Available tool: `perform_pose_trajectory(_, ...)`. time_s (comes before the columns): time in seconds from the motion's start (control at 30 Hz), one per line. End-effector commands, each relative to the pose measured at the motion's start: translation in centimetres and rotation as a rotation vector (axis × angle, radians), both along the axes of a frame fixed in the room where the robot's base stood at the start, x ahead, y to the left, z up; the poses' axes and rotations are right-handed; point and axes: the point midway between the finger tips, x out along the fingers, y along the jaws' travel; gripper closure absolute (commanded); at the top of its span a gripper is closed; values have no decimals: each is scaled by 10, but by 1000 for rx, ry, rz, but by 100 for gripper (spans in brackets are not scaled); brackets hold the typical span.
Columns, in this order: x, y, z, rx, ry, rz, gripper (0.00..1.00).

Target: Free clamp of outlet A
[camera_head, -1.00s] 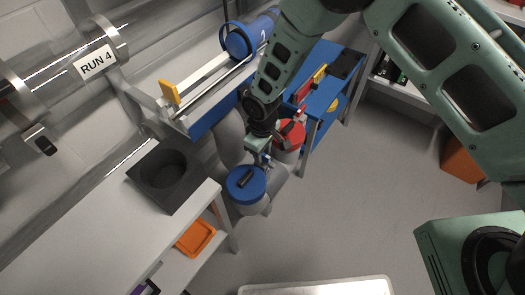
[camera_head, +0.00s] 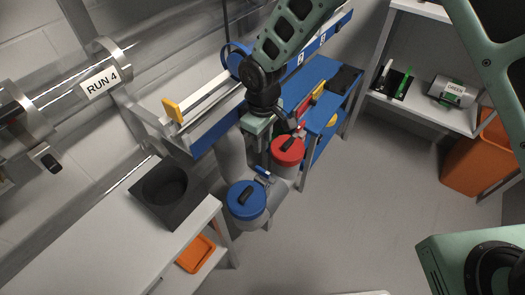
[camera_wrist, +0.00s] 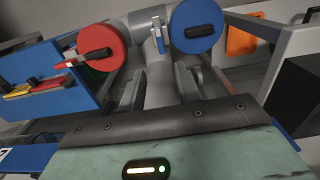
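Two capped outlets stand on a grey forked pipe. One has a blue cap (camera_head: 246,200) with a black handle, also in the wrist view (camera_wrist: 197,27). The other has a red cap (camera_head: 288,150) with a black handle, also in the wrist view (camera_wrist: 95,48). A blue-and-white clamp lever (camera_head: 263,174) sits at the blue cap's side; it shows in the wrist view (camera_wrist: 158,38). A red lever (camera_wrist: 62,65) sits by the red cap. I see no letter marking outlet A. My gripper (camera_head: 257,143) is above and behind the caps, apart from both levers, its fingers spread and empty.
A blue cart (camera_head: 318,118) stands just behind the red cap. A white bench (camera_head: 95,235) with a black socketed block (camera_head: 172,222) is at left. A blue rail (camera_head: 205,135) runs behind. A shelf (camera_head: 425,110) and orange bin (camera_head: 470,160) are right.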

Motion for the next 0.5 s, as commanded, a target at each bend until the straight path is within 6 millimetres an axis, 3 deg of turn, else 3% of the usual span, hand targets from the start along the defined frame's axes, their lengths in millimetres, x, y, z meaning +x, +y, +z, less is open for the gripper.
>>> perform_pose_trajectory(0.03, 0, 0, 12, 1, -2, 0, 66)
perform_pose_trajectory(0.2, 0, 0, 32, -1, -1, 0, 66)
perform_pose_trajectory(0.5, 0, 0, 39, -1, 1, 1, 66)
